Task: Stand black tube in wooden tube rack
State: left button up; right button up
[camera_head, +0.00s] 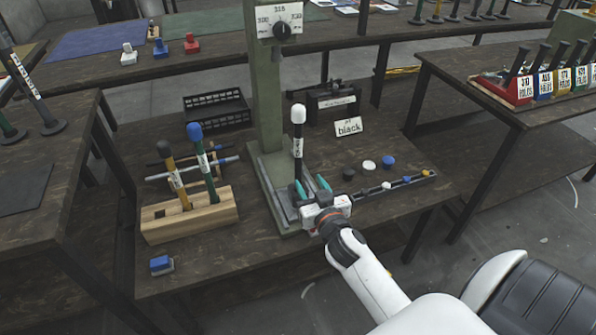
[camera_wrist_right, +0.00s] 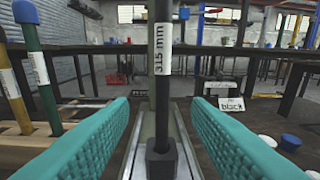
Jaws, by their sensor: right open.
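The black tube (camera_head: 298,165) has a white cap and a white label reading 315 mm. It stands upright on the press base, its foot in a small black block (camera_wrist_right: 161,163). My right gripper (camera_head: 309,188) is open, its teal fingers on either side of the tube's line, with gaps to both in the right wrist view, where the tube (camera_wrist_right: 162,100) is centred. The wooden tube rack (camera_head: 212,217) stands to the left, holding a yellow tube (camera_head: 175,178) and a green tube (camera_head: 207,168). A dark opening shows at its left end. My left gripper is out of view.
The green press column (camera_head: 262,90) rises behind the tube. A "black" sign (camera_head: 348,127), loose caps (camera_head: 369,165) and a dark strip with small parts (camera_head: 400,186) lie to the right. A blue-topped block (camera_head: 161,264) sits in front of the rack.

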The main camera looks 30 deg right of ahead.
aim_at(300, 160)
jog(key=shift+t, duration=0.5)
jog(key=x, duration=0.2)
jog(key=r+x, duration=0.1)
jog(key=x, duration=0.4)
jog(key=shift+w+r, duration=0.15)
jog(key=w, duration=0.1)
jog(key=w+d+b, duration=0.1)
jog(key=w, duration=0.1)
jog(key=w+f, duration=0.1)
jog(key=shift+w+d, duration=0.3)
jog(key=shift+d, duration=0.1)
jog(key=shift+w, duration=0.25)
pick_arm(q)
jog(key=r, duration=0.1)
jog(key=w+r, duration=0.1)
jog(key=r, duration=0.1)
pick_arm(e)
jog(key=shift+c, duration=0.3)
grip_shut()
